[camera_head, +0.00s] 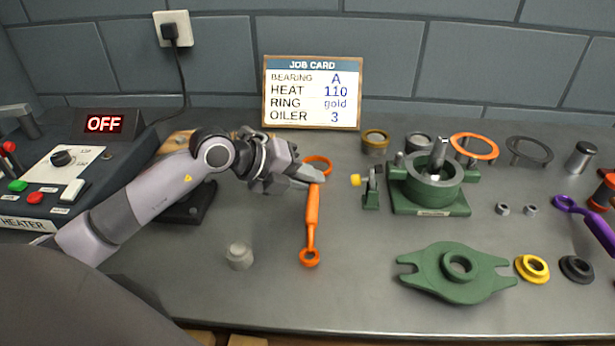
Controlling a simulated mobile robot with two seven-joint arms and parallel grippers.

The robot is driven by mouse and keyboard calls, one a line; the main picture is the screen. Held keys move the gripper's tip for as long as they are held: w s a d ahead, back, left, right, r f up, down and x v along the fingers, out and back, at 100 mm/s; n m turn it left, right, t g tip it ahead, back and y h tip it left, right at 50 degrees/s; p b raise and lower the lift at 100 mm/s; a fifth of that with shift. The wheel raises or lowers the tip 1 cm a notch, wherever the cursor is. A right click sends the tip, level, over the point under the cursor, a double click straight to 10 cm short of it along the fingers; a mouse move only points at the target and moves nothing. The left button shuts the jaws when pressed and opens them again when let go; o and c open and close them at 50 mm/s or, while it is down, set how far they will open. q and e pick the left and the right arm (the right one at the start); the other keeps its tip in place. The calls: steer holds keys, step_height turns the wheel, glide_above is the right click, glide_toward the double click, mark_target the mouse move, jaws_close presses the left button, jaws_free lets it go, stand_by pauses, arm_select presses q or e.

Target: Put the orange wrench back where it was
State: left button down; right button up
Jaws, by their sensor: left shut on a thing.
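The orange wrench (312,212) is in the middle of the grey bench, its length running toward the bench's front edge with a ring end nearest me. My left gripper (314,180) comes in from the left and is shut on the wrench near its far end. Behind the fingers an orange ring shape shows, partly covered by the gripper. I cannot tell whether the wrench touches the bench or is held just above it. My right gripper is not in view.
A green housing (403,200) and green cover (455,287) lie to the right. A purple wrench (590,222) is at the far right. A grey cylinder (239,256) stands left of the orange wrench. The heater (48,205) is at the left. The job card (312,92) stands behind.

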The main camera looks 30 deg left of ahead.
arm_select(q)
steer(key=shift+f, duration=0.35)
steer(key=c, duration=1.1)
jaws_free()
steer(key=shift+f, duration=0.1)
